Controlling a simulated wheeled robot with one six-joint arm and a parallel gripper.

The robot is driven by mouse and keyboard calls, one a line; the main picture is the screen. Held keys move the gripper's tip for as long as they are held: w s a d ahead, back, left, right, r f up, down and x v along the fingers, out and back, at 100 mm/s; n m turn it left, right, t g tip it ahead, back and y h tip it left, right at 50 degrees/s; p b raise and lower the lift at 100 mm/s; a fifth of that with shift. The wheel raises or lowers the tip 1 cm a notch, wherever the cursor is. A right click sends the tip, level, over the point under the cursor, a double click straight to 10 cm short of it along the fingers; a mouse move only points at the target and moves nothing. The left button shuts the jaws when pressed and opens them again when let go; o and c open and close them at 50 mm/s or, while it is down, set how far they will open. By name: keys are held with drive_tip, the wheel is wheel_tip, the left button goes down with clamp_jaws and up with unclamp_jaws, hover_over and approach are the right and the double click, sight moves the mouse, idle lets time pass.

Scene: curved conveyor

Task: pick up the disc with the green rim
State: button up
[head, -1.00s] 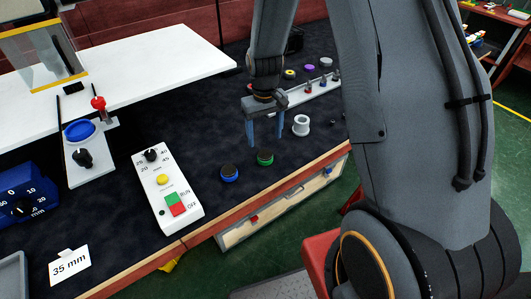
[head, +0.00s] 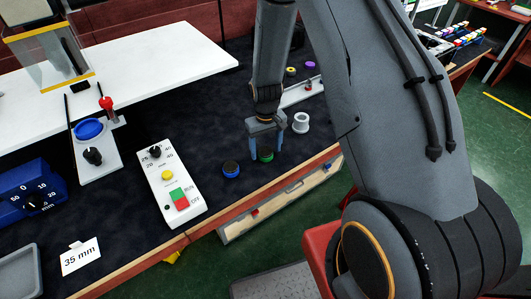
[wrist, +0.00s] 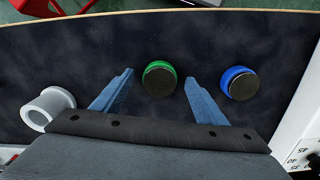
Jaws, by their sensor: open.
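The disc with the green rim (head: 266,156) has a dark top and lies on the dark bench mat. In the head view my gripper (head: 266,155) is low over it, with a blue finger on either side. In the wrist view the green-rimmed disc (wrist: 159,79) shows whole, a little beyond and between the open fingertips (wrist: 160,80), with a gap on each side. My gripper is open and empty. I cannot tell how high the fingertips are above the mat.
A similar blue-rimmed disc (head: 231,169) lies just left, close to one finger in the wrist view (wrist: 239,83). A white ring-shaped spool (head: 301,122) stands on the other side. A white control box (head: 171,188) lies further left. The bench's front edge (head: 250,209) is near.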

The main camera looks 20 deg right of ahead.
drive_tip(key=c, duration=1.2)
drive_tip(key=shift+o, duration=0.2)
